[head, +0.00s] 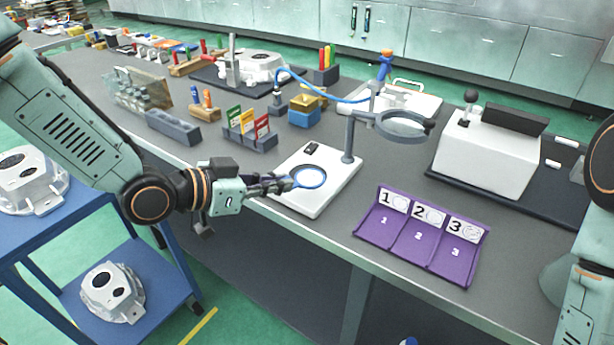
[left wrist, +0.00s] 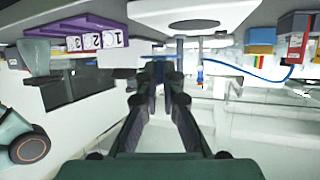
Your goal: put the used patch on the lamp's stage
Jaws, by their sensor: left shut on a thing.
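My left gripper (head: 288,184) is shut at the near left edge of the lamp's stage, a dark round spot with a blue rim (head: 310,177) on the lamp's white base (head: 330,195). In the left wrist view the two fingers (left wrist: 160,75) run close together at the tips. The used patch between them is too small or hidden to make out. The round stage also shows in the left wrist view (left wrist: 193,25). The lamp's post rises behind the stage to a ring lens (head: 404,124). My right gripper is out of view.
A purple tray (head: 415,240) with bays marked 1, 2 and 3 lies right of the lamp. A white machine (head: 488,150) stands farther right. A card holder (head: 250,138) and a grey block (head: 172,128) stand left of the lamp. A blue hose (head: 325,92) hangs behind.

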